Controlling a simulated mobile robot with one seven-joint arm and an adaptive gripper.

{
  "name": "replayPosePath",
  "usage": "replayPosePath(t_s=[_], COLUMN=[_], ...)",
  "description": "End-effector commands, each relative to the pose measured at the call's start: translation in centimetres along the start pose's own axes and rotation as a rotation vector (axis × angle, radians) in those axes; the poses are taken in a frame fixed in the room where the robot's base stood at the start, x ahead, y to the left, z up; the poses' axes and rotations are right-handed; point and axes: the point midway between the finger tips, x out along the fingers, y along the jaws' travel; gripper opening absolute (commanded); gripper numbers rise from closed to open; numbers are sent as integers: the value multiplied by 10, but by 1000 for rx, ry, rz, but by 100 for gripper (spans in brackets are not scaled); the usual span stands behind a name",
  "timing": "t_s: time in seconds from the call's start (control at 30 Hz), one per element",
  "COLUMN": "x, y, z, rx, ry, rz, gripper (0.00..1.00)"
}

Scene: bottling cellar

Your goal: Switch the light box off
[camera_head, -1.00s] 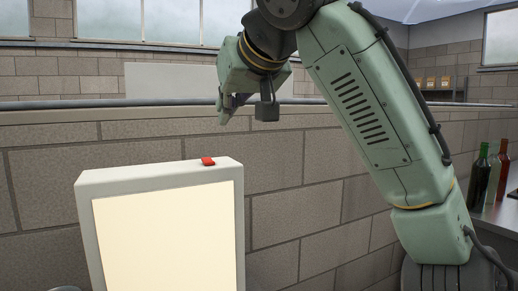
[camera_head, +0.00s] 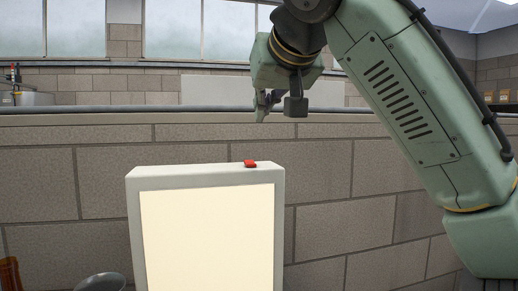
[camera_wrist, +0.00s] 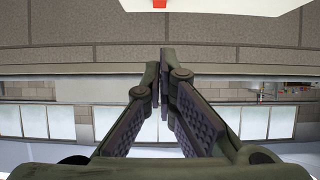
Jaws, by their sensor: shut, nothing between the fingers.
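The light box (camera_head: 277,230) is a pale grey upright box with a glowing cream front panel in the head view. A red switch (camera_head: 250,163) sits on its top edge, right of the middle. My gripper (camera_head: 261,116) is shut and empty, above the red switch and slightly right of it, apart from it. In the wrist view my gripper (camera_wrist: 164,52) shows its fingers together. The light box's pale edge (camera_wrist: 215,6) and the red switch (camera_wrist: 160,3) show at the top of that view, cut off by the frame.
A grey block wall (camera_head: 80,180) with a ledge stands behind the light box. A round metal thing (camera_head: 100,283) and a brown bottle (camera_head: 9,275) are at the lower left. The space between my gripper and the box top is clear.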

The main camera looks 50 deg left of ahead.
Motion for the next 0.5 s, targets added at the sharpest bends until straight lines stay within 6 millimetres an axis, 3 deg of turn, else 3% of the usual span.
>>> replayPosePath(t_s=[0.27,0.5], x=[11,55], y=[1,1], z=[0,0], rx=[0,-1], ry=[-3,-4], rz=[2,1], gripper=[0,0])
